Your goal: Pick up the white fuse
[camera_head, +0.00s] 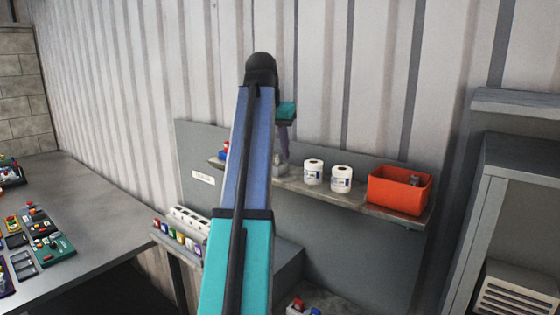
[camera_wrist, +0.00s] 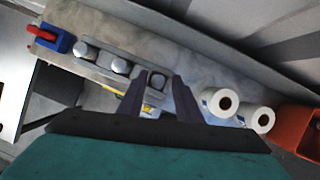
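Two white cylinders with printed labels stand side by side on the wall shelf, the left one (camera_head: 313,172) and the right one (camera_head: 341,179). In the wrist view their ends show dark round holes, the left one (camera_wrist: 219,103) and the right one (camera_wrist: 256,118). I cannot tell for sure whether either is the white fuse. My gripper (camera_wrist: 159,98) is open, its two dark fingers apart and pointing at a grey holder (camera_wrist: 116,56) with several round-topped pieces. The white cylinders lie to the right of the fingers. In the head view my gripper (camera_head: 283,140) is partly hidden by my arm.
An orange-red bin (camera_head: 400,190) stands at the shelf's right end. A blue-and-red padlock-like item (camera_wrist: 50,38) sits at its left end. A white rack (camera_head: 189,220) with coloured pieces is lower left. A workbench (camera_head: 95,215) with panels is at left, a grey cabinet (camera_head: 515,195) at right.

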